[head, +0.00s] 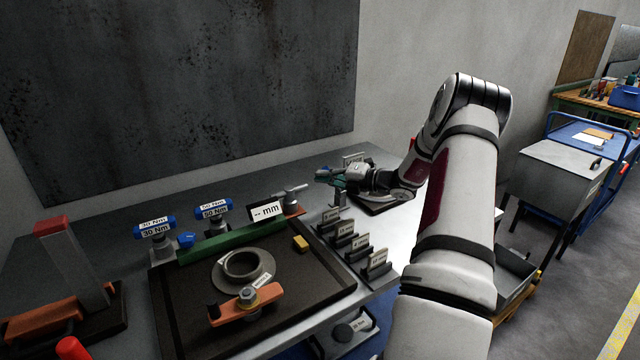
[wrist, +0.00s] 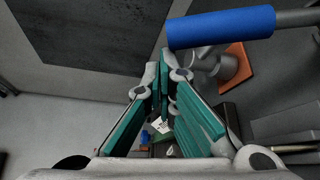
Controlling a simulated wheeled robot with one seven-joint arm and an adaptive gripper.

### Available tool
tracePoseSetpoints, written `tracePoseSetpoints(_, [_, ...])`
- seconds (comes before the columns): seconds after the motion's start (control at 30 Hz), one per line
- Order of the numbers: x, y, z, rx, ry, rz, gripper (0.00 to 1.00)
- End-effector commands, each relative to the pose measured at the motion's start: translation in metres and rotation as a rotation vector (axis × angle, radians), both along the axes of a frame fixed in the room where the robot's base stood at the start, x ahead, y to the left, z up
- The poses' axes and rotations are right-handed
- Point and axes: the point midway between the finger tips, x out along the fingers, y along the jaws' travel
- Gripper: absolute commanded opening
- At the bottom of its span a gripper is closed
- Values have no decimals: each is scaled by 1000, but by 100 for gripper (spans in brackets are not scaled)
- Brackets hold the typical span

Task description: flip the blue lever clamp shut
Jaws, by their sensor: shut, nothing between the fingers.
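My gripper (head: 322,175) is above the back right of the workbench in the head view. In the wrist view its teal-padded fingers (wrist: 160,78) come together at the tips, shut and empty. A blue cylindrical grip (wrist: 220,27) on a grey rod, which looks like the clamp's lever, lies beside and apart from the fingers, at upper right. An orange base with grey parts (wrist: 236,70) shows below it. In the head view a grey-armed fixture on an orange base (head: 292,208) stands left of my gripper. No blue grip can be made out on it there.
Blue handles labelled 30 Nm (head: 155,226) stand behind a dark tray (head: 325,292) holding a grey ring (head: 242,265) and an orange clamp (head: 245,305). Labelled holders (head: 360,243) line the tray's right side. A red-topped upright (head: 65,255) stands at far left.

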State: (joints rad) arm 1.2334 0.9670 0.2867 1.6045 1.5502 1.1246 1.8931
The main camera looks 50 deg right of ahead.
Motion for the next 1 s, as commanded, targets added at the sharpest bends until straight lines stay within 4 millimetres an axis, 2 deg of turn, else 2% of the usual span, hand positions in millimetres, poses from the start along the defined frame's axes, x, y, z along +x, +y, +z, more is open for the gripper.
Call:
tracePoseSetpoints(0.2, [-5,-23,13,190,-47,-3,0])
tracePoseSetpoints(0.47, [-10,-45,22,368,-89,-2,0])
tracePoseSetpoints(0.7, [-13,-57,26,371,-88,-1,0])
tracePoseSetpoints(1.0, [-15,-63,28,370,-88,-3,0])
